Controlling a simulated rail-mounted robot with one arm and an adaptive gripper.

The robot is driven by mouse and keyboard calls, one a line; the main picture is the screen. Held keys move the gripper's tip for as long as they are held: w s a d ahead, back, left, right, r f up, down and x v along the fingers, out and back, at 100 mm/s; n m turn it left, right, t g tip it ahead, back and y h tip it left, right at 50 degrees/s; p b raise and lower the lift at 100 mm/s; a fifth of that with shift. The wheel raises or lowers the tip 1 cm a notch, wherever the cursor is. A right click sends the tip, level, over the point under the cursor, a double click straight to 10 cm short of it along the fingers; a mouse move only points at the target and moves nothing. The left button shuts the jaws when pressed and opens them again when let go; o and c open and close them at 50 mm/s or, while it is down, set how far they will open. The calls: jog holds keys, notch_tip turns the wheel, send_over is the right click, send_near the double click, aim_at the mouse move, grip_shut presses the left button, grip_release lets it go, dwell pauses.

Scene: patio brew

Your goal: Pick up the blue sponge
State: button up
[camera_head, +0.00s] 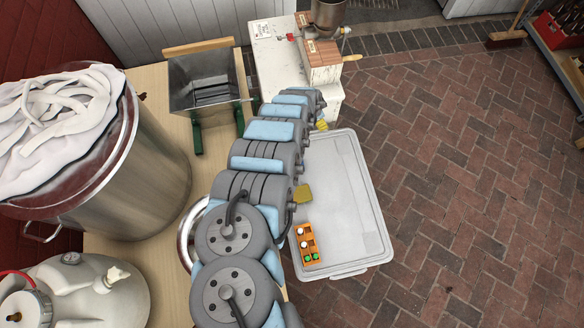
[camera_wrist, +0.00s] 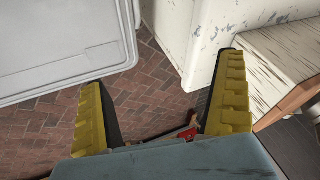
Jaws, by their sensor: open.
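I cannot make out a blue sponge in either view. My gripper (camera_wrist: 165,72) is open in the wrist view, its two yellow ridged fingers wide apart with nothing between them. Brick floor shows beyond the gap, with a grey-white lid to the left and a worn white cabinet to the right. In the head view my arm reaches away across the middle, and a yellow finger of my gripper (camera_head: 322,125) shows by the cabinet's front. My arm hides part of the table and the lid's left side.
A wooden table (camera_head: 160,85) holds a metal hopper (camera_head: 205,82) and a large steel pot (camera_head: 150,165). The white cabinet (camera_head: 283,65) carries a mill. Open brick floor (camera_head: 460,170) lies right.

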jog(key=s+a+f+m+g+y+b, duration=0.25)
jog(key=s+a+f+g+b, duration=0.2)
jog(key=s+a, duration=0.55)
jog(key=shift+m, duration=0.25)
jog(key=f+b, duration=0.1)
jog(key=f, duration=0.3)
jog(key=s+f+b, duration=0.1)
jog(key=f+b, duration=0.1)
jog(key=f, duration=0.2)
jog(key=d+f+b, duration=0.1)
jog(key=f+b, duration=0.1)
jog(key=f, duration=0.2)
jog(key=shift+s, duration=0.25)
jog(key=f+b, duration=0.1)
jog(key=f, duration=0.1)
jog(key=f+b, duration=0.2)
jog(key=shift+w+d, duration=0.1)
jog(key=shift+d, duration=0.3)
jog(key=shift+f, duration=0.55)
jog(key=shift+a+r, duration=0.1)
jog(key=c, duration=0.8)
